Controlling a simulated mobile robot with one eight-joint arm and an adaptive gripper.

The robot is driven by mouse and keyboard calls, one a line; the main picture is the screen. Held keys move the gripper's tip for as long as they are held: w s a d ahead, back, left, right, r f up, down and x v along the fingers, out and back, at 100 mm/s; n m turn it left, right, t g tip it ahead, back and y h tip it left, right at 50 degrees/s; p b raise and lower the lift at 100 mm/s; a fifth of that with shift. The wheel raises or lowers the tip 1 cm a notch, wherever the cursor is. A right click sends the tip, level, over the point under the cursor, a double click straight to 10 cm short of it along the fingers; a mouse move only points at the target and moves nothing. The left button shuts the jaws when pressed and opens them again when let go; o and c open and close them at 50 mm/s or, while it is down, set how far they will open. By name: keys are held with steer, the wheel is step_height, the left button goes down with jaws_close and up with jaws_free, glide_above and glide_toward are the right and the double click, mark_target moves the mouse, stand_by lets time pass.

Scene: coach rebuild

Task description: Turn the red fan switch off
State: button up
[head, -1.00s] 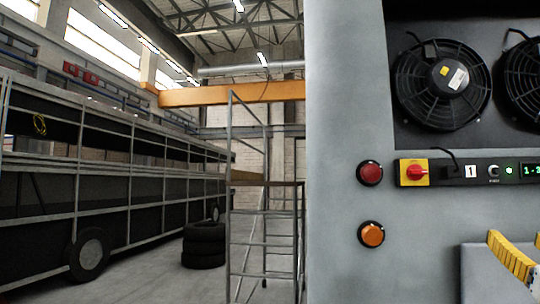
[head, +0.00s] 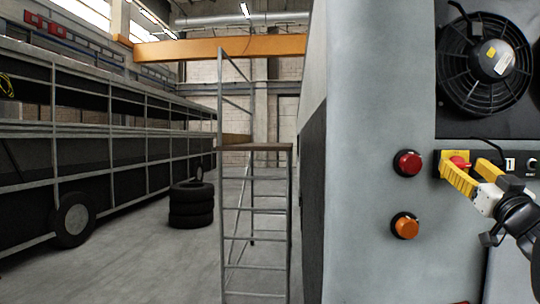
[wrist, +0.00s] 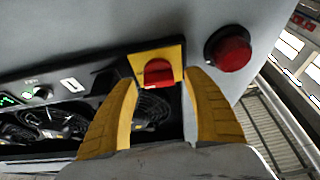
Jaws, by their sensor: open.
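The red fan switch (head: 460,162) is a red knob on a yellow square plate at the left end of a black control strip. In the wrist view the red knob (wrist: 158,73) sits between the ends of my two yellow fingers, with the yellow plate behind it. My gripper (head: 452,172) is open and close in front of the switch, and it partly covers the plate in the head view. In the wrist view my gripper (wrist: 160,85) straddles the knob. I cannot tell whether either finger touches it.
A round red button (head: 407,163) and an orange button (head: 404,226) are on the grey panel left of the switch. The fan (head: 487,62) is above. The strip holds a small knob (wrist: 42,93). A metal scaffold (head: 255,210) stands farther left.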

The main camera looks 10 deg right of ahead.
steer(key=shift+w+d+r, duration=0.25)
steer(key=shift+w+r, duration=0.05)
steer(key=shift+w, duration=0.35)
steer(key=shift+a, duration=0.1)
steer(key=c, duration=1.2)
